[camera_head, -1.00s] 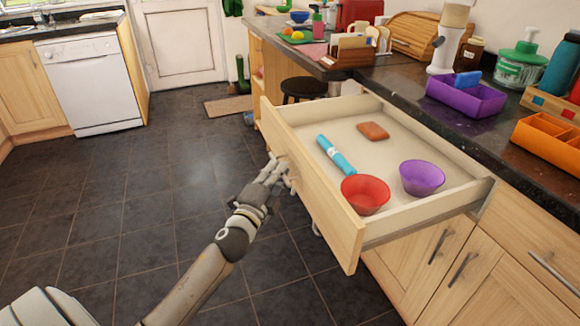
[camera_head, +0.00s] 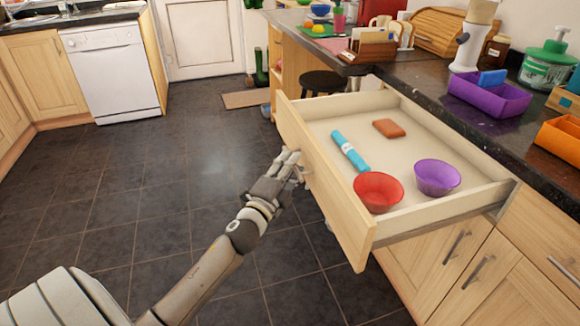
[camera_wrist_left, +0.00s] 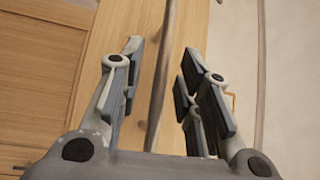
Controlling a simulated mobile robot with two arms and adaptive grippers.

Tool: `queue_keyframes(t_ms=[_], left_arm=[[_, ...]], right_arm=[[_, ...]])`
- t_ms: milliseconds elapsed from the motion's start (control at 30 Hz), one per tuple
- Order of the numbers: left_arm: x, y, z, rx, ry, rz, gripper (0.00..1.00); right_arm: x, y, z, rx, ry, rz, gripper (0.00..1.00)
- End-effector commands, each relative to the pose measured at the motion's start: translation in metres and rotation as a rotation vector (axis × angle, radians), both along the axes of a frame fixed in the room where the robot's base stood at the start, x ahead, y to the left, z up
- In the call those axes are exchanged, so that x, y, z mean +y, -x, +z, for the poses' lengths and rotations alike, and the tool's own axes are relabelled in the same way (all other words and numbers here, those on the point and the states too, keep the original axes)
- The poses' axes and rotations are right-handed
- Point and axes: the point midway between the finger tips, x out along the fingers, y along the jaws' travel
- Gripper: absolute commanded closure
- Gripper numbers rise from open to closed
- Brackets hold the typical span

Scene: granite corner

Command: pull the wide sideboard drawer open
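The wide sideboard drawer (camera_head: 341,214) is pulled far out from under the dark counter. It has a pale wood front and a light interior. My left gripper (camera_head: 293,166) is at the outer face of the drawer front, near its middle. In the left wrist view, the drawer's bar handle (camera_wrist_left: 161,75) runs between the two fingers of the left gripper (camera_wrist_left: 158,85). The fingers stand apart, with visible gaps on both sides of the bar. In the head view the hand mostly hides the handle. My right gripper is not in view.
In the drawer lie a red bowl (camera_head: 378,192), a purple bowl (camera_head: 437,177), a blue tube (camera_head: 350,151) and a brown block (camera_head: 389,128). A black stool (camera_head: 323,82) stands behind the drawer. The tiled floor to the left is clear.

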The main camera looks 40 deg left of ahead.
Motion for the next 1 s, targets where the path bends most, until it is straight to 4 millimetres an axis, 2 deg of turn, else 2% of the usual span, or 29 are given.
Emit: queue_keyframes(t_ms=[167, 267, 700, 1000], left_arm=[[-0.001, 0.004, -0.001, 0.0, 0.001, 0.0, 0.68], [-0.002, 0.014, -0.003, 0.001, 0.001, 0.001, 0.68], [-0.012, 0.087, -0.014, 0.002, 0.003, 0.001, 0.68], [-0.016, 0.116, -0.017, 0.0, 0.0, 0.0, 0.68]], right_arm=[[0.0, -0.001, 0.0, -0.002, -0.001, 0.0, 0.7], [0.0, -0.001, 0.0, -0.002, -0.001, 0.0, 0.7], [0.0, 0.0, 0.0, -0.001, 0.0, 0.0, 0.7], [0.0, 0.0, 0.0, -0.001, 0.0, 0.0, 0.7]])
